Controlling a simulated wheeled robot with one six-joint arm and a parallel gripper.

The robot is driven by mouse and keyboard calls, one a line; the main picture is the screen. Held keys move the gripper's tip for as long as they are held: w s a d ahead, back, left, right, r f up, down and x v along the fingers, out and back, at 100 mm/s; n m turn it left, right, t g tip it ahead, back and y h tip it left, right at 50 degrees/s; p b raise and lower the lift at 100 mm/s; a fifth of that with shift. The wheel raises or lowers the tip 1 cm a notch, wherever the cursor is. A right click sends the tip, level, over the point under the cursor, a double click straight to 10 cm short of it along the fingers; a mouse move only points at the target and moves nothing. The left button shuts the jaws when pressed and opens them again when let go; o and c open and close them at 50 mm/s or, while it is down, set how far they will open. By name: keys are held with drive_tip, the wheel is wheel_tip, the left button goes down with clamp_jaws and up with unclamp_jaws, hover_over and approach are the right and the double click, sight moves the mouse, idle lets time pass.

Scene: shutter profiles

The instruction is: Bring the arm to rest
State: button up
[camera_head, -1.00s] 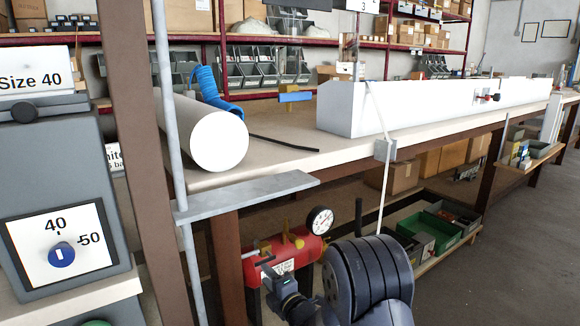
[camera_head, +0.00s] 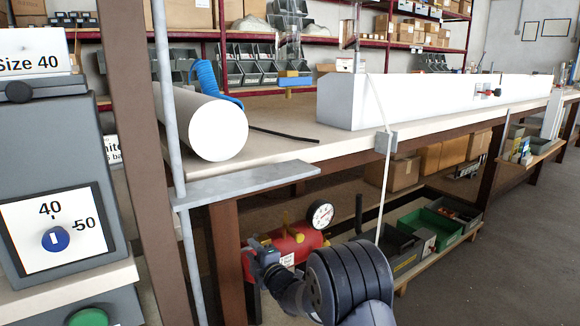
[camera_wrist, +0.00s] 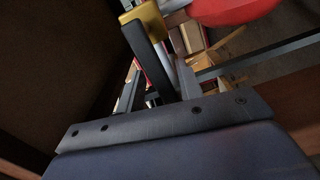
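My dark, ribbed arm (camera_head: 350,280) reaches up from the bottom of the head view, below the bench. My gripper (camera_head: 262,256) is at its far left end, in front of the red tank with its white-faced gauge (camera_head: 321,215). From this view I cannot tell whether it touches the tank. The fingertips are small and partly lost against the tank. In the wrist view, a dark finger (camera_wrist: 152,62) rises from the screw-studded plate, close to a yellow part and a red rounded surface (camera_wrist: 235,8). I see nothing clearly held.
A white roll (camera_head: 218,133) and a long white profile (camera_head: 450,98) lie on the bench. A grey bracket (camera_head: 250,180) juts out at its front edge. A brown post (camera_head: 150,150) and grey dial box (camera_head: 60,190) stand left. Open floor (camera_head: 500,260) lies right.

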drive_tip(key=shift+r+m, duration=0.3)
drive_tip(key=shift+m, duration=0.4)
